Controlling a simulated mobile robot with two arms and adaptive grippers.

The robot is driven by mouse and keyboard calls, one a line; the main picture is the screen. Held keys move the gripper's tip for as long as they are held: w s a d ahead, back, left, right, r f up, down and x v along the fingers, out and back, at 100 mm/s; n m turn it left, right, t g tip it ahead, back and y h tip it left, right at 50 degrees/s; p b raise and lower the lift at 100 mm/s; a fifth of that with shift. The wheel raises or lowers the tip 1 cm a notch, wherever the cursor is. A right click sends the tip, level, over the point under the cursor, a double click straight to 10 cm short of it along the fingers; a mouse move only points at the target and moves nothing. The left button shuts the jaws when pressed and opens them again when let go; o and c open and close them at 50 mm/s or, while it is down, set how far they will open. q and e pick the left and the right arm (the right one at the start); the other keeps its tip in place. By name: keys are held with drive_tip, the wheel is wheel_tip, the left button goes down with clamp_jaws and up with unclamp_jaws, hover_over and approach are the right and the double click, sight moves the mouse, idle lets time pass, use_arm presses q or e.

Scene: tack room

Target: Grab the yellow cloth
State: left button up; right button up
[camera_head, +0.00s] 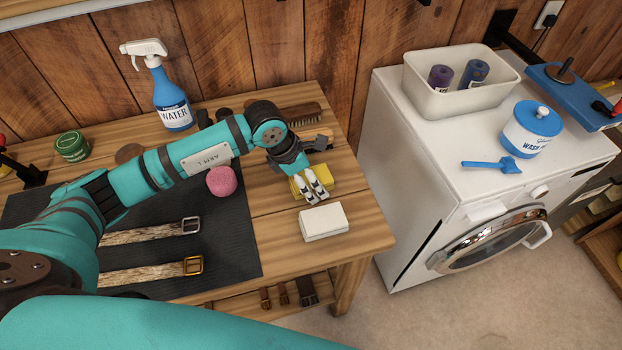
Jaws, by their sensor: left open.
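The yellow cloth (326,173) lies folded on the wooden table, behind a white block. My left gripper (313,193) is over the yellow cloth, its pale fingertips pointing down and hiding part of it. The jaws are open; I cannot tell whether the fingertips touch the cloth. My right gripper is not in view.
A white block (323,222) sits close in front of the cloth. A pink ball (222,181) and two belts lie on the dark mat (225,240). A white washing machine (440,165) is to the right.

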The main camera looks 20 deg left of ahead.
use_arm(q)
drive_tip(key=shift+f+b, duration=0.2)
drive_tip(key=shift+b, duration=0.2)
drive_tip(key=shift+c, duration=0.3)
drive_tip(key=c, duration=1.1)
